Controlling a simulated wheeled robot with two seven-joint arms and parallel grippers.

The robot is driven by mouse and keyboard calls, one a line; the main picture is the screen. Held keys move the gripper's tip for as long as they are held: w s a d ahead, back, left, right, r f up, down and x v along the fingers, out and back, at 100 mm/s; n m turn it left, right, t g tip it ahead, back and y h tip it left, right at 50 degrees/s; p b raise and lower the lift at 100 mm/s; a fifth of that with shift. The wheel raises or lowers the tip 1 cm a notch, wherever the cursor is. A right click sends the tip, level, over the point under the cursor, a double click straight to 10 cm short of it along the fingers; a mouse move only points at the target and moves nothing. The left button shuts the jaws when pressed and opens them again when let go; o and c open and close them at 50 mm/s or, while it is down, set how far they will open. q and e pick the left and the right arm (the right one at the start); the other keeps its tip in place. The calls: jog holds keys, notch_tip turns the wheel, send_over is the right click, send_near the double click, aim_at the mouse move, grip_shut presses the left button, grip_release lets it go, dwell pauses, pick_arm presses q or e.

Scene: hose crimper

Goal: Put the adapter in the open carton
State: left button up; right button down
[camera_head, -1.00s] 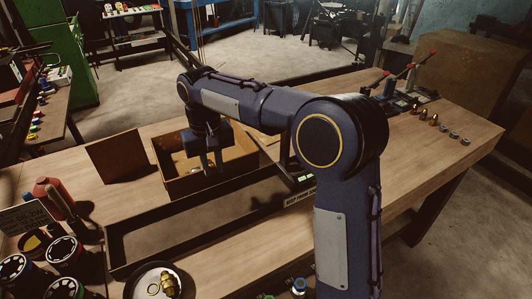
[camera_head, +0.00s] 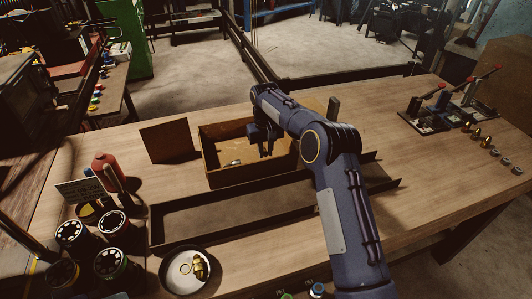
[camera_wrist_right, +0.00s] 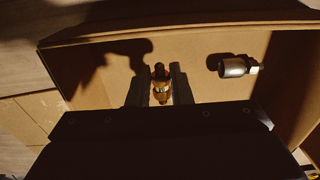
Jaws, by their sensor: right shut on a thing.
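The open carton (camera_head: 228,181) stands near the middle of the workbench. My right gripper (camera_head: 267,153) reaches into its right part from above. In the right wrist view, my right gripper (camera_wrist_right: 159,88) is shut on the brass adapter (camera_wrist_right: 160,85), which sits between the two fingers over the carton's inside (camera_wrist_right: 110,85). I cannot tell whether the adapter touches the carton floor. A silver fitting (camera_wrist_right: 236,67) lies in the carton, apart from the gripper. My left gripper is not in view.
A long shallow tray (camera_head: 190,238) lies in front of the carton. A round dish (camera_head: 180,285) with brass fittings (camera_head: 200,268) is nearer. An upright brown panel (camera_head: 167,141) stands left of the carton. Toggle clamps (camera_head: 437,108) and small fittings stand at the right.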

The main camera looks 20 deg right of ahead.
aim_at(266, 156)
jog(key=shift+w+d+f+p, duration=0.25)
jog(key=shift+w+f+p, duration=0.05)
jog(key=shift+f, duration=0.15)
notch_tip(266, 156, down, 2)
jog(key=shift+f, duration=0.5)
jog(key=shift+a, duration=0.1)
jog(key=shift+f, duration=0.2)
jog(key=c, duration=1.3)
grip_release()
jog(key=shift+r, duration=0.1)
